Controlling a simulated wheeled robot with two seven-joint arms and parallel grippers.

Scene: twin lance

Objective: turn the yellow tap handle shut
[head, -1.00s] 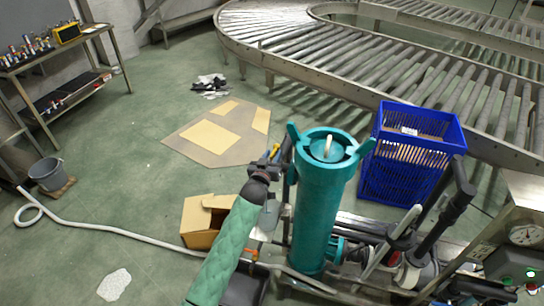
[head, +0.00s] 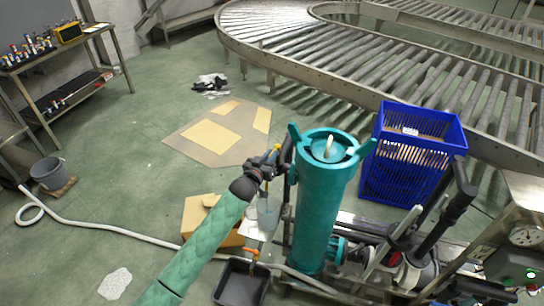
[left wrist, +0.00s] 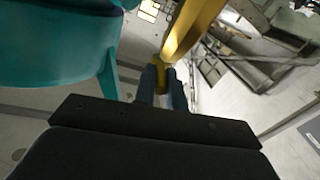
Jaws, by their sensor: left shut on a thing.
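The yellow tap handle (left wrist: 192,28) runs up from between my fingertips in the left wrist view. Only a small yellow piece (head: 275,150) of it shows in the head view, left of the tall teal canister (head: 318,205). My left gripper (left wrist: 163,80) is shut on the yellow handle, with the fingers on either side of it. In the head view the left gripper (head: 268,163) is beside the canister's upper left side, and its fingers are hard to make out. The valve body is mostly hidden. My right gripper is not in view.
A clear container (head: 268,213) hangs below the gripper. An orange-handled fitting (head: 253,254) is above a black bin (head: 241,284). A cardboard box (head: 200,218) stands left of the canister and a blue crate (head: 410,160) right.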

